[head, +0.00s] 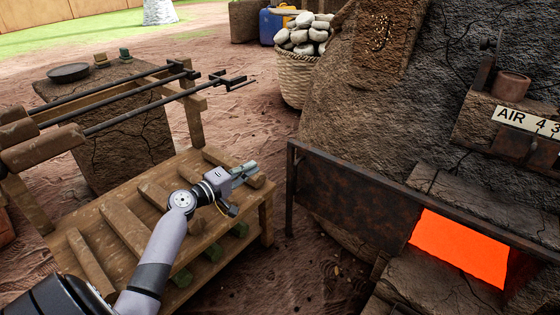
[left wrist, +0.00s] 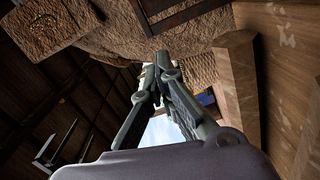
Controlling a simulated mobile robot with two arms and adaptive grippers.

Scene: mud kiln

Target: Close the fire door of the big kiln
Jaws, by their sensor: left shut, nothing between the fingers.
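The big kiln (head: 385,125) is a rough mud dome filling the right of the head view. Its fire opening (head: 460,248) glows orange and is uncovered. A dark rusty plate, seemingly the fire door (head: 350,200), stands upright to the left of the glow, below a long metal bar. My left gripper (head: 246,170) is shut and empty, above the wooden rack and left of the plate, with a clear gap between them. In the left wrist view its fingertips (left wrist: 161,62) are together with nothing held. My right gripper is not in view.
The slatted wooden rack (head: 265,215) stands under my left arm. Iron rods (head: 130,118) lie across a wooden frame at the left. A wicker basket (head: 295,80) of stones stands behind. An "AIR" sign (head: 527,121) is on the kiln. Bare ground separates rack and plate.

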